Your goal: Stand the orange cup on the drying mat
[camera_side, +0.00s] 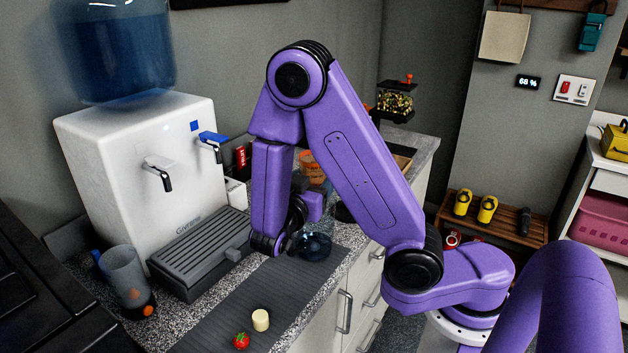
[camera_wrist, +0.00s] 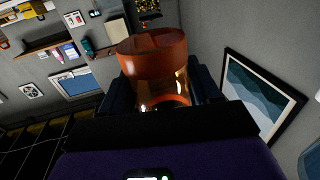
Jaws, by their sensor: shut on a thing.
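The orange cup (camera_wrist: 155,60), see-through in its lower part, fills the middle of the wrist view. My gripper (camera_wrist: 158,88) is shut on it, with a dark finger on each side. In the side view the orange cup (camera_side: 313,167) shows partly behind my arm, above the counter; the fingers are mostly hidden there. I cannot tell whether its base touches anything. The drying mat appears to be the dark grey ridged strip (camera_side: 212,326) along the counter, nearer the camera than the cup.
A strawberry (camera_side: 241,340) and a small cream cylinder (camera_side: 260,320) lie on the mat. A bluish clear vessel (camera_side: 312,246) stands by its far end.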

